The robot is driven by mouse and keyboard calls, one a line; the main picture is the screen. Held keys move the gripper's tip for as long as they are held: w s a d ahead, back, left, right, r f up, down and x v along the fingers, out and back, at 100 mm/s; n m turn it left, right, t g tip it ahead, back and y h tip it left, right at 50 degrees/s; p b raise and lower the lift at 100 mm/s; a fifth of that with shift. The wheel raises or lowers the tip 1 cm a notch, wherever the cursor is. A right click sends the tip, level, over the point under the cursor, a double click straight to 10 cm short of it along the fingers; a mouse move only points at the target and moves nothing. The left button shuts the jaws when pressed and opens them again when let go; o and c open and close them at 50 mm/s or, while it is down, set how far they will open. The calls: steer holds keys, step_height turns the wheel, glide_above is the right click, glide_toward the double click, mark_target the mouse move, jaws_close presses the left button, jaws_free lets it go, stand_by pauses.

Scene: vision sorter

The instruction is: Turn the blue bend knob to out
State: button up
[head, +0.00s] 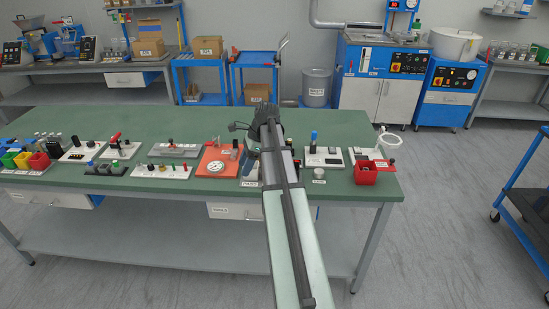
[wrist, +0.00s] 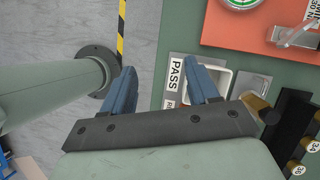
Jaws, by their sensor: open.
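A blue upright knob (head: 314,136) stands on a white panel (head: 324,158) right of my arm in the head view. Its label is too small to read, so I cannot tell whether it is the bend knob or how it is set. No blue knob shows in the wrist view. My gripper (wrist: 160,72) is open, its two blue fingers apart with nothing between them. It is over the front of the bench, beside a white tray marked PASS (wrist: 212,82). In the head view my arm hides part of the bench.
An orange board (head: 217,162) lies left of my arm; its edge also shows in the wrist view (wrist: 245,38). A black block with brass parts (wrist: 290,120) is at right there. A red bin (head: 366,174) stands at the green bench's (head: 345,188) right end.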

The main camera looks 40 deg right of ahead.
steer(key=d+r+m+t+h, duration=0.1)
steer(key=d+r, duration=0.2)
steer(key=d, duration=0.8)
steer(key=d+r+m, duration=0.1)
steer(key=d+r, duration=0.3)
steer(key=d, duration=0.7)
steer(key=x, duration=1.4)
steer(key=shift+s+d, duration=0.15)
steer(key=shift+d, duration=0.05)
steer(key=c, duration=1)
